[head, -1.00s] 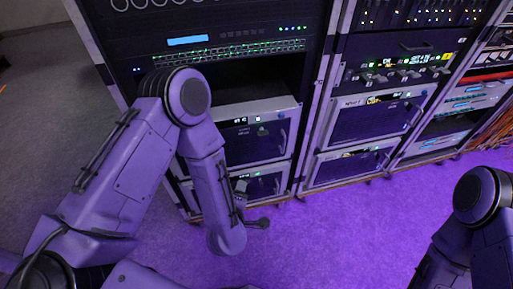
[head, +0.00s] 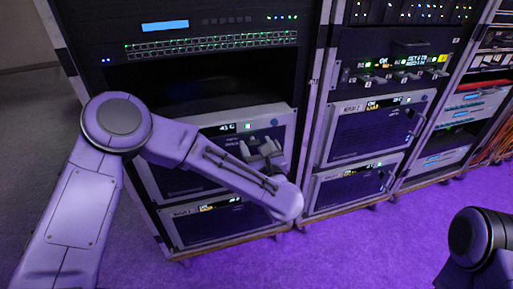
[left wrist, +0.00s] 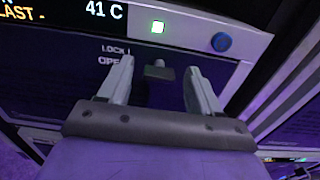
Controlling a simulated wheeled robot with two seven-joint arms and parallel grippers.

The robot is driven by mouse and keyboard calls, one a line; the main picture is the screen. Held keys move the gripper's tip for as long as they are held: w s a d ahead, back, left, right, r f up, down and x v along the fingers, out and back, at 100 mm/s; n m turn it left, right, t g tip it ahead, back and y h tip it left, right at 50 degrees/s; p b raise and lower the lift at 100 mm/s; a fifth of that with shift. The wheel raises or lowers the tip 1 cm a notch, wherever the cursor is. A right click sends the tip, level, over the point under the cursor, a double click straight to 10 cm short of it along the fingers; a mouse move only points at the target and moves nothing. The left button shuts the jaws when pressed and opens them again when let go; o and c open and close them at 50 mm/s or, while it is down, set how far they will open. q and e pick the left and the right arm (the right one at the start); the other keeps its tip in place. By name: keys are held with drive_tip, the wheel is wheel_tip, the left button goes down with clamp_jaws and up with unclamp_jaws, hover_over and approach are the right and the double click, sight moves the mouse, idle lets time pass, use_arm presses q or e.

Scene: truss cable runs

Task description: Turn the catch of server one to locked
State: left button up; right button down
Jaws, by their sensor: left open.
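The upper server unit (head: 205,130) in the left rack has a grey frame and a dark front; its display reads 41 C in the left wrist view. There, a small dark catch (left wrist: 159,73) sits beside printed LOCK and OPEN words on the panel (left wrist: 75,75). The catch's bar lies roughly level across the picture; I cannot tell which word it matches. My left gripper (head: 257,148) is open in front of this unit's right part. In the left wrist view its fingers stand on either side of the catch, with gaps visible. My right gripper is out of view.
A second server unit (head: 215,222) is below. A middle rack (head: 375,130) stands to the right. The purple floor (head: 350,250) in front is clear.

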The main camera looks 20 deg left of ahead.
use_arm(q)
drive_tip(key=shift+w+a, duration=0.1)
drive_tip(key=shift+w, duration=0.1)
drive_tip(key=c, duration=1)
drive_tip(key=shift+c, duration=0.2)
drive_tip(key=m+p, duration=0.2)
drive_tip(key=m, duration=0.2)
drive_tip(key=shift+r, duration=0.15)
drive_tip(key=m+p, duration=0.3)
drive_tip(key=m, duration=0.2)
drive_tip(key=shift+m, duration=0.3)
drive_tip(key=m+p, duration=0.3)
drive_tip(key=m, duration=0.1)
drive_tip(key=shift+w, duration=0.1)
drive_tip(key=shift+f+m+p, duration=0.15)
drive_tip(key=shift+m+p, duration=0.3)
drive_tip(key=shift+m, duration=0.6)
drive_tip(key=shift+f+m+p, duration=0.15)
drive_tip(key=shift+m+p, duration=0.3)
drive_tip(key=shift+m, duration=0.6)
